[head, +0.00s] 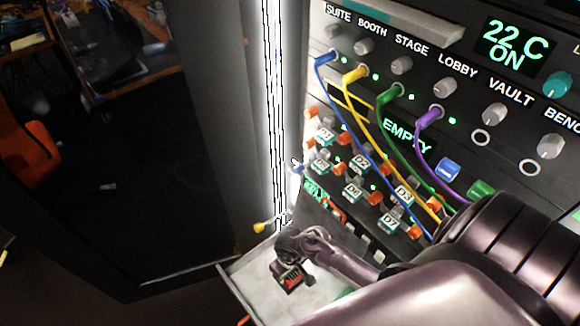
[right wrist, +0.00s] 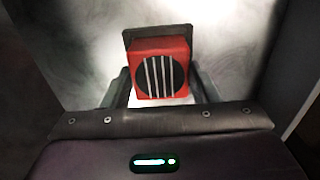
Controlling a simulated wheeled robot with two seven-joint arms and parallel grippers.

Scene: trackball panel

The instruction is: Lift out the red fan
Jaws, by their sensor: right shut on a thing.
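The red fan (head: 291,281) is a small red block with a dark round face crossed by pale bars. In the right wrist view the fan (right wrist: 161,75) sits between the two fingers, its barred face toward the camera and a dark plate behind it. My right gripper (head: 294,276) is shut on the fan, over the pale open drawer (head: 240,291) below the panel. In the right wrist view the gripper (right wrist: 163,90) has one finger at each side of the fan. I cannot tell whether the fan touches the drawer floor. My left gripper is not in view.
The panel's sloped face (head: 385,147) rises close behind and to the right, with knobs and blue, yellow, green and purple cables. A bright vertical light strip (head: 275,110) stands left of it. A yellow knob (head: 259,227) is near the drawer's back edge.

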